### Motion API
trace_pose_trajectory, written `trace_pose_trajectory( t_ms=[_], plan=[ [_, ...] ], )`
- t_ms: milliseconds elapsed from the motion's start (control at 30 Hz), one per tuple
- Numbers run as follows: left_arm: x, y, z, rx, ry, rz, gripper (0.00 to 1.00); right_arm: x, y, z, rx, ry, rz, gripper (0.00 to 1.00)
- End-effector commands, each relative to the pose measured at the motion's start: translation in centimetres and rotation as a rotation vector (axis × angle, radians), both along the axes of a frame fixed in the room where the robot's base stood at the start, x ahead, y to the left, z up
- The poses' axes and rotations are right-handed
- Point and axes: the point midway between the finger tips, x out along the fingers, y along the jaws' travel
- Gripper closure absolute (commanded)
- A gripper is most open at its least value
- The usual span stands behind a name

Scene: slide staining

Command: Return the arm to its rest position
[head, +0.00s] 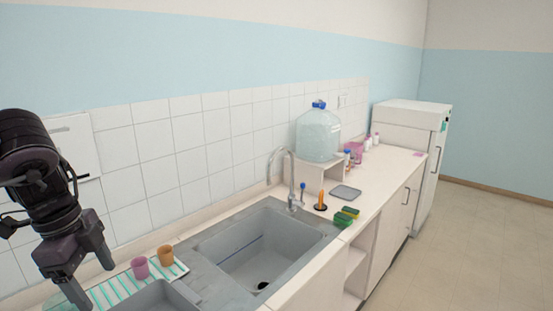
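My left arm comes in from the left edge, over the left end of the counter. Its gripper (91,281) points down with its two fingers apart and nothing visible between them. It is above the striped drying mat (105,294), left of a pink cup (140,267) and an orange cup (165,255). A pale greenish, see-through item (55,302) shows partly behind the fingers at the bottom edge. My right gripper is not in view.
A grey sink (250,250) with a tall faucet (291,175) lies right of the cups. Sponges (346,215), an orange cylinder on a dark base (321,200) and a large water bottle (318,135) on a stand are farther back. A white fridge (428,150) stands beyond. The floor at right is clear.

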Motion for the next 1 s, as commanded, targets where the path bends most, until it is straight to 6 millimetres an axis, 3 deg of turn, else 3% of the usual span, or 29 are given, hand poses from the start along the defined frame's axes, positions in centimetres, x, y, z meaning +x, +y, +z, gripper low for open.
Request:
trace_pose_trajectory(
  t_ms=[367, 600, 800, 1000],
  plan=[
    [1.0, 2.8, -5.7, -0.050, -0.131, -0.028, 0.26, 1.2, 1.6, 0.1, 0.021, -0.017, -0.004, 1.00],
    [1.5, 3.9, -12.2, -0.105, -0.302, -0.012, 0.26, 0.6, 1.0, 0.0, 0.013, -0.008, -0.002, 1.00],
    [1.4, 2.8, -18.7, -0.148, -0.508, 0.099, 0.26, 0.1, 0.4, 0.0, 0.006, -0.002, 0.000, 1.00],
    [0.2, 0.4, -23.0, -0.154, -0.649, 0.319, 0.26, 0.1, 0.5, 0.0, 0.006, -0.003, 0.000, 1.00]
  ],
)
